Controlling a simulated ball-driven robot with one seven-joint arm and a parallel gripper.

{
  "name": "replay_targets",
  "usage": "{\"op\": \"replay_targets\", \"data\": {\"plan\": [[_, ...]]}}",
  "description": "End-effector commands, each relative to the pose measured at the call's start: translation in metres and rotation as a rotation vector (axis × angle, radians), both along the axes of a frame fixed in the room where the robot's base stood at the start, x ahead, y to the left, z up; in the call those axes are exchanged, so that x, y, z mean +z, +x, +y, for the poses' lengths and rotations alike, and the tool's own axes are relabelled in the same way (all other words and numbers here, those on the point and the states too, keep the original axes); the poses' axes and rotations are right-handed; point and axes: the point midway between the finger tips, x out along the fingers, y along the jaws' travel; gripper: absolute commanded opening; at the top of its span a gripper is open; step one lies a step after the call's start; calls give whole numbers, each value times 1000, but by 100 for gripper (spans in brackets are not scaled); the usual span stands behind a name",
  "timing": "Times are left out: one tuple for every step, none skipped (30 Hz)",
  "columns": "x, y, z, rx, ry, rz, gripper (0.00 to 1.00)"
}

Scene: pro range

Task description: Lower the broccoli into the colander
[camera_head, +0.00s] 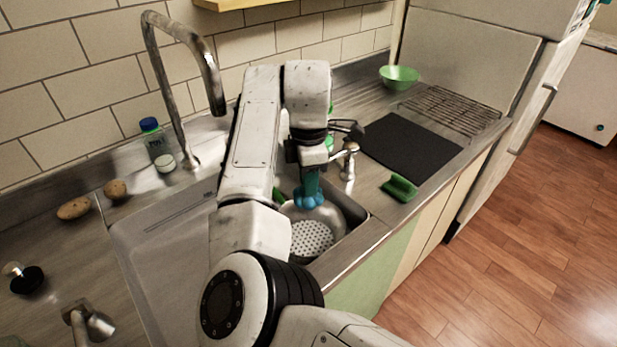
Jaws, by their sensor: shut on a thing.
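My gripper (309,166) points down over the right sink basin and is shut on a blue, broccoli-shaped thing (308,196), taken as the broccoli. Its narrow stalk is up between the fingers and its lumpy head hangs down. The metal colander (311,237), with a perforated bottom, sits in the basin below. The broccoli overlaps the colander's far part in the head view; I cannot tell whether it is below the rim or touching. My arm hides the colander's left side.
A tall curved faucet (186,70) stands behind the left basin; a small metal tap (348,160) is right of my gripper. A green object (399,188) lies on the right counter near a black mat (410,143). A green bowl (399,78) stands farther back.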

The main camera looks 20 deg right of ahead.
Motion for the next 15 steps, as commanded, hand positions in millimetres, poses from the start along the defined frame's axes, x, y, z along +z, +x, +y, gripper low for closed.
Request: {"op": "replay_targets", "data": {"plan": [[-2,0,0,0,-1,1,0],[-4,0,0,0,-1,1,0],[-6,0,0,0,-2,1,0],[-7,0,0,0,-2,1,0],[-9,0,0,-1,-2,1,0],[-11,0,0,-1,-2,1,0],[-12,0,0,-1,-2,1,0],[-13,0,0,-1,-1,1,0],[-15,0,0,-1,-1,0,0],[-16,0,0,-1,-1,0,0],[-18,0,0,-1,-1,0,0],[-19,0,0,-1,-1,0,0],[-21,0,0,-1,-2,0,0],[-22,0,0,0,-2,0,0],[-24,0,0,0,-2,1,0]]}}
